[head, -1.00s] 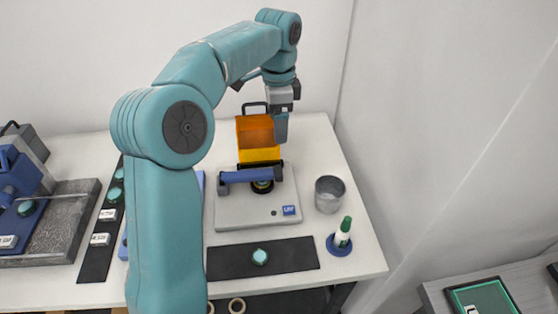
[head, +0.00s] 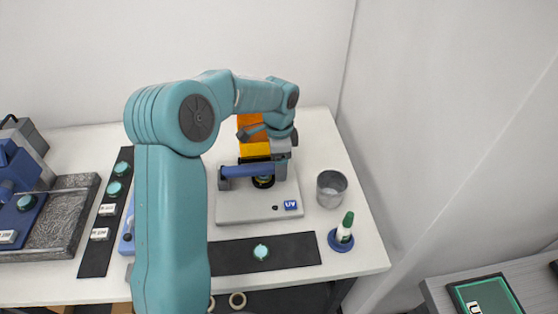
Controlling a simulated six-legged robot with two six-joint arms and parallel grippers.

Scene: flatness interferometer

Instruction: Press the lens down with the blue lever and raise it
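The blue lever (head: 247,171) lies level across the grey UV device (head: 240,209). A small dark round part with a yellow band (head: 263,182) shows under the lever's middle; the lens in it cannot be made out clearly. My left gripper (head: 281,168) points down at the lever's right end, at or touching it. Its fingers line up one behind the other, so I cannot tell whether they are open or shut, and they hide that lever end. My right gripper is not in view.
An orange see-through box (head: 255,149) stands behind the lever. A metal cup (head: 331,189) and a green-capped bottle (head: 345,228) stand to the right. A black mat (head: 295,250) with a teal disc (head: 261,252) lies in front. My arm covers the table's middle left.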

